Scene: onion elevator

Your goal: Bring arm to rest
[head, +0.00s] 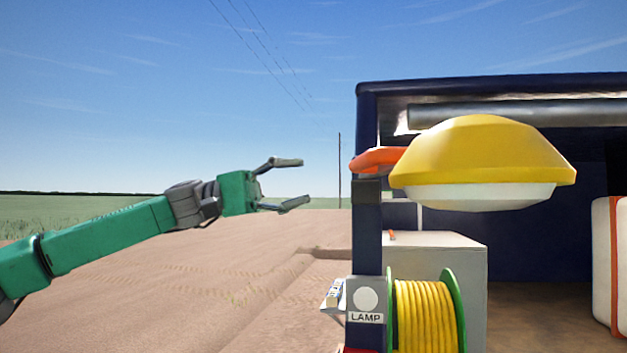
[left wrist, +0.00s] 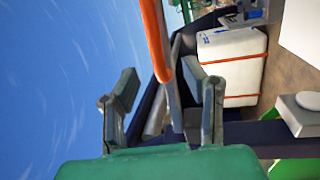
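My left arm is green and reaches in from the left in the head view. Its left gripper (head: 287,183) is open and empty, held in the air left of the dark blue post (head: 368,240). The two fingers are well apart, with sky and field between them. In the left wrist view, the left gripper (left wrist: 165,100) also shows open, with an orange bar (left wrist: 156,40) seen beyond the fingers. My right gripper is in neither view.
A yellow lamp (head: 482,155) hangs on an orange arm (head: 375,160) from the post. Below are a LAMP switch box (head: 366,298) and a yellow cable reel (head: 424,315). A grey cabinet (head: 460,262) and a white container (head: 603,260) stand right. Open ground lies left.

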